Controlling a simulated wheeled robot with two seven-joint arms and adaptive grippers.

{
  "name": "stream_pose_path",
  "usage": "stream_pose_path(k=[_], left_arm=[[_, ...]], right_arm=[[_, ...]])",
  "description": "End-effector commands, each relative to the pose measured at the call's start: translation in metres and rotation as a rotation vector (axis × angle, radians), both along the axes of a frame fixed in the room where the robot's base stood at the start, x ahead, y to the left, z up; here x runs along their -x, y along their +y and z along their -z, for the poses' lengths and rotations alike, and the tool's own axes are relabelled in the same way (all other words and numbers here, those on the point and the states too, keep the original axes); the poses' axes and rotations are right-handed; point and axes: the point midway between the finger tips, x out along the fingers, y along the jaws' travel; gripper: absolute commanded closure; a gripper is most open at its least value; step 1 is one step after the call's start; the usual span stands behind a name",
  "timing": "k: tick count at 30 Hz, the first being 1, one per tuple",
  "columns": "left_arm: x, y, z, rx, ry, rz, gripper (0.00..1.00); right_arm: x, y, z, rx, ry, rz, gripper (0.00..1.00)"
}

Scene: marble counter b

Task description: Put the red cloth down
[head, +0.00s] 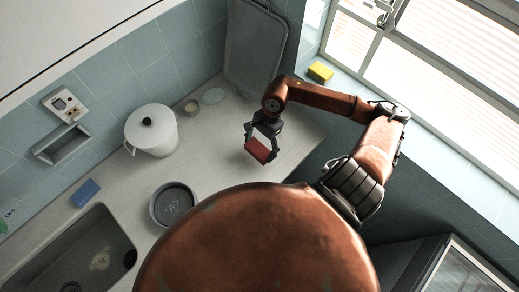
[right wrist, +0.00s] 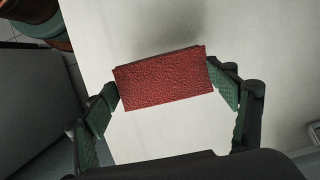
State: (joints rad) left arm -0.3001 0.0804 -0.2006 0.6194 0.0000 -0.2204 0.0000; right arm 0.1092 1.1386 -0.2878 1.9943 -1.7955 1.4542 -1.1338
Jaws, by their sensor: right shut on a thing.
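The red cloth (head: 258,150) is a small, flat-sided, textured red block in the head view. My right gripper (head: 260,137) is shut on it, over the counter (head: 222,165). In the right wrist view the red cloth (right wrist: 163,82) spans between the two green-padded fingers of my right gripper (right wrist: 165,95), with a pad at each end. A soft shadow lies on the pale counter beyond it; I cannot tell how high it is held. My left gripper is not in either view.
A white lidded pot (head: 151,132) and a grey round pan (head: 173,204) stand to the left. A blue sponge (head: 85,193) lies by the sink (head: 75,250). A grey board (head: 254,48) leans at the back. A yellow sponge (head: 320,72) is on the sill. Counter around the cloth is clear.

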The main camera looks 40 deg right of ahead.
Motion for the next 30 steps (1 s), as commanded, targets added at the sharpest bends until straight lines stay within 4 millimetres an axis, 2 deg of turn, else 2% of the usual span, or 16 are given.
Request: stream_pose_path(k=[7, 13, 24, 25, 30], left_arm=[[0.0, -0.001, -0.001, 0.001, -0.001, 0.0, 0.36], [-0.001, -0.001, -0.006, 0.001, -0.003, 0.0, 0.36], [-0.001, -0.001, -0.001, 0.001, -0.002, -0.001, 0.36], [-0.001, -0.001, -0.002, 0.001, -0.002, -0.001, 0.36], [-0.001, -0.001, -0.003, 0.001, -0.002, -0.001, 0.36]], right_arm=[[-0.008, -0.006, 0.014, -0.002, 0.001, 0.001, 0.49], [-0.007, -0.005, 0.04, -0.003, 0.001, 0.001, 0.49], [-0.007, -0.006, 0.046, 0.001, -0.001, -0.002, 0.49], [-0.007, -0.006, 0.045, 0.0, 0.001, -0.001, 0.2], [-0.007, -0.006, 0.044, 0.0, 0.0, -0.001, 0.08]])
